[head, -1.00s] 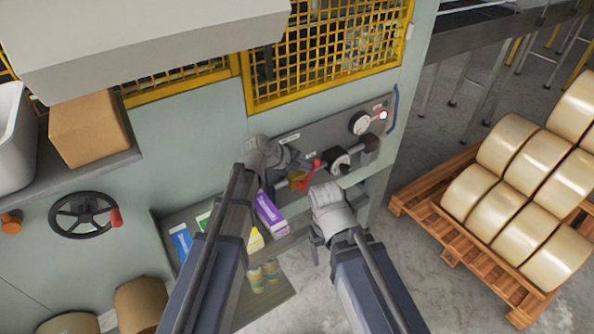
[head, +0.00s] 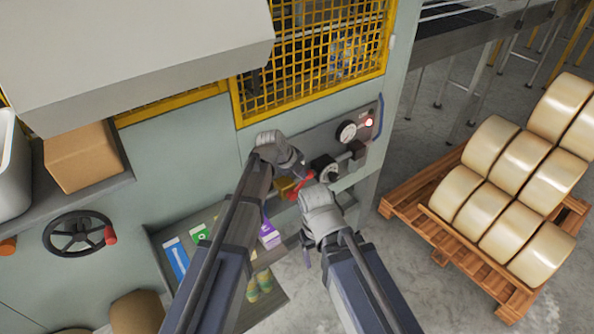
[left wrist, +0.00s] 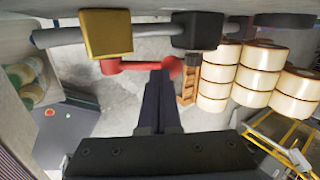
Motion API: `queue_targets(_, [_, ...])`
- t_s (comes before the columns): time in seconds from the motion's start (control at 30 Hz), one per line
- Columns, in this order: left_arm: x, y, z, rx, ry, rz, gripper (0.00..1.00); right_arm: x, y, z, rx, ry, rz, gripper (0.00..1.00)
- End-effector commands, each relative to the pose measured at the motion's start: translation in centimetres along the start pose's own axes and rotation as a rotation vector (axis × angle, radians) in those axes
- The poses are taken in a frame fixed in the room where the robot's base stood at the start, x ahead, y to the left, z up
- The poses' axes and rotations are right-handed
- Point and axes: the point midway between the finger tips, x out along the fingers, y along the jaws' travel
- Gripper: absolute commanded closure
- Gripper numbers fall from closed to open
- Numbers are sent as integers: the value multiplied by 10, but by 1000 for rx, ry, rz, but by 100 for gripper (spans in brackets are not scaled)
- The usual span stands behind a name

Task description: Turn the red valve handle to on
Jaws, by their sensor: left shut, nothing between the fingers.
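The red valve handle (head: 302,186) sits on a brass valve body (head: 284,188) on the grey panel of the machine. In the left wrist view the red handle (left wrist: 140,66) runs sideways from the brass block (left wrist: 106,34) to a red end at the right. My left gripper (head: 300,173) is shut and empty. In the left wrist view its fingertips (left wrist: 160,76) are right by the handle's right end; I cannot tell whether they touch it. My right gripper (head: 306,254) hangs below and right of the valve, its fingers too small to read.
A gauge (head: 347,132) and a lit red lamp (head: 369,122) are on the panel's right. A dark block (left wrist: 197,30) sits on the pipe beside the valve. A shelf of cartons (head: 174,258) lies below left. A pallet (head: 420,222) of rolls stands at right.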

Motion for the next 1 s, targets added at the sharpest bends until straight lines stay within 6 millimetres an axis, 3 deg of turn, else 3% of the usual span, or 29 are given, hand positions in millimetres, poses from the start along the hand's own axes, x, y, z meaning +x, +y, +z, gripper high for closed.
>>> queue_targets(0.03, [4,-10,2,7,-2,46,100,-7,1,0,0,0,0,24])
queue_targets(0.2, [19,-17,0,19,-15,207,100,-11,1,1,0,0,0,24])
queue_targets(0.5, [44,-21,-3,35,-35,449,100,-3,0,0,0,0,0,24])
queue_targets(1.0, [62,-21,-6,36,-37,464,100,12,-1,-1,0,0,0,24])
